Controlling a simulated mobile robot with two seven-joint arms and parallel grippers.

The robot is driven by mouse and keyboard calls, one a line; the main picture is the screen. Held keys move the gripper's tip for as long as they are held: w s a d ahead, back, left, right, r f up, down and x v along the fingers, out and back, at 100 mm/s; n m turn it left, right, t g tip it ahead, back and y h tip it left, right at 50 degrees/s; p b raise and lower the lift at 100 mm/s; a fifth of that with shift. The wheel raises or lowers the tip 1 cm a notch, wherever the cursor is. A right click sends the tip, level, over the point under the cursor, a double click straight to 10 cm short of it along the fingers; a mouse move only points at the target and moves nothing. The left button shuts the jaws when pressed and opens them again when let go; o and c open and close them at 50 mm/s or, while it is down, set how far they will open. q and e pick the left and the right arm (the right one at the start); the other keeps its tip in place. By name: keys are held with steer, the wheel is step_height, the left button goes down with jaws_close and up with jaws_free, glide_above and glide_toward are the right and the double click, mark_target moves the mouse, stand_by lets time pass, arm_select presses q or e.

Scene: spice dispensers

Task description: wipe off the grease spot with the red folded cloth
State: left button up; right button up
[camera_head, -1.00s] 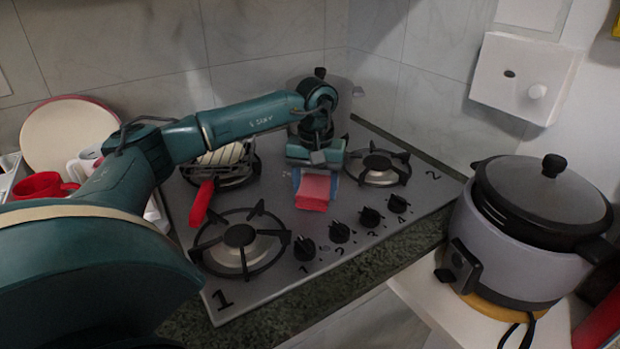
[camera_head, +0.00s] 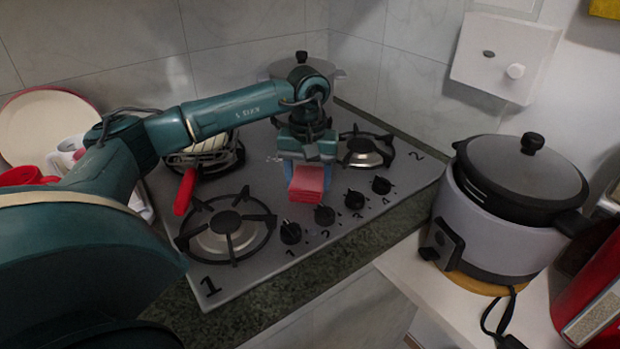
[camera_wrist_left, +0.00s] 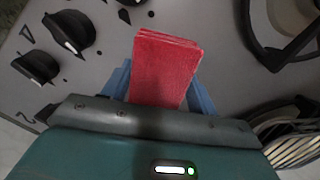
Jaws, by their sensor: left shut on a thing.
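The red folded cloth (camera_head: 307,181) is in the jaws of my left gripper (camera_head: 306,172), over the middle of the stove top (camera_head: 270,170), behind the knobs. In the left wrist view the cloth (camera_wrist_left: 165,68) sits between the blue fingers of my left gripper (camera_wrist_left: 160,85), which are shut on it. I cannot tell whether the cloth touches the stove surface. No grease spot can be made out; the cloth and gripper hide part of the stove. My right gripper is not in view.
Burners stand left (camera_head: 226,228) and right (camera_head: 364,150) of the cloth. A red-handled rack or pan (camera_head: 186,190) is at the back left, and a pot (camera_head: 335,72) is behind my gripper. Several knobs (camera_head: 325,214) line the front. A cooker (camera_head: 510,200) stands at the right.

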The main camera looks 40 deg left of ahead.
arm_select(q)
steer(key=shift+w+a, duration=0.25)
steer(key=shift+a, duration=0.7)
steer(key=shift+w+a, duration=0.3)
steer(key=shift+a, duration=0.7)
steer(key=shift+w+a, duration=0.25)
steer(key=shift+a, duration=0.7)
steer(key=shift+r+p, duration=2.7)
steer(key=shift+r, duration=0.35)
steer(key=shift+r, duration=0.1)
step_height(320, 180, up, 3)
steer(key=p, duration=0.2)
steer(key=shift+p, duration=0.35)
